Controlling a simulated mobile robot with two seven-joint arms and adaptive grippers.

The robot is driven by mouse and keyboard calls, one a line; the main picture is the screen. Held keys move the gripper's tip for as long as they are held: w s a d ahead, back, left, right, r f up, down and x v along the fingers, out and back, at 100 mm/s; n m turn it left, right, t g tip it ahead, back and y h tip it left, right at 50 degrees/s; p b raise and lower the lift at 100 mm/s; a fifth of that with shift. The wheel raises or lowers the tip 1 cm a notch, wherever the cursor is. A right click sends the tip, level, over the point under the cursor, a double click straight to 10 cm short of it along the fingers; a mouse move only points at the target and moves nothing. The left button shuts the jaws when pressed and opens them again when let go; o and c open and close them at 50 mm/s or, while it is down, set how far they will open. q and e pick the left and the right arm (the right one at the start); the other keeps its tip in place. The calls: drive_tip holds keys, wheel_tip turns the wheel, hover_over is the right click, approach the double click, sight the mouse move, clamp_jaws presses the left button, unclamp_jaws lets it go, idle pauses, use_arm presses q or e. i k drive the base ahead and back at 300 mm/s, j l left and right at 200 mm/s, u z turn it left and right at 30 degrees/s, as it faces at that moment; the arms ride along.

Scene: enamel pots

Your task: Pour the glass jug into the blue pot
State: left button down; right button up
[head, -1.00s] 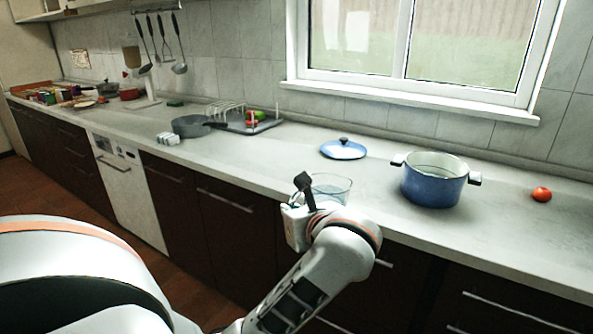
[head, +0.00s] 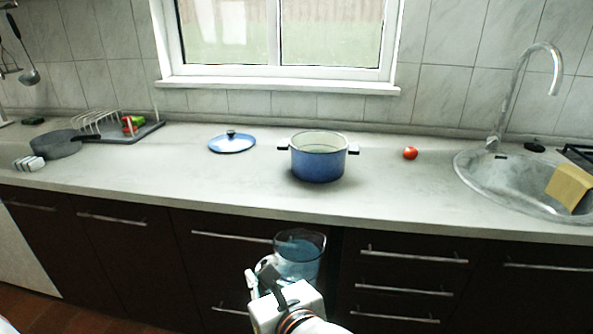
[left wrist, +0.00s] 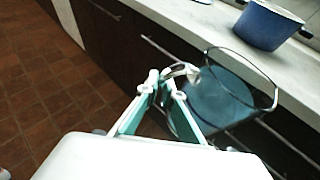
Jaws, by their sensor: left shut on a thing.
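The glass jug (head: 301,254) is clear and holds bluish liquid. My left gripper (head: 268,278) is shut on it and holds it in front of the cabinets, off the counter, roughly upright. In the left wrist view the gripper's fingers (left wrist: 165,85) close at the jug's handle, and the jug (left wrist: 222,98) hangs beyond them to the right. The blue pot (head: 318,162) stands open on the counter behind the jug, apart from it; it also shows in the left wrist view (left wrist: 266,25). Its blue lid (head: 231,143) lies to its left. My right gripper is not in view.
A tomato (head: 410,153) lies right of the pot. A grey pan (head: 58,144) and a dish rack (head: 110,127) stand left. The counter before the pot is clear.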

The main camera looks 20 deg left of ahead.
sight(318, 157)
drive_tip(key=j+z, duration=0.1)
drive_tip(key=z, duration=1.1)
drive_tip(key=k+j, duration=0.2)
drive_tip(key=j, duration=0.2)
drive_tip(key=k+j, duration=0.2)
drive_tip(key=j, duration=0.2)
drive_tip(key=k+j, duration=0.2)
drive_tip(key=j, duration=0.15)
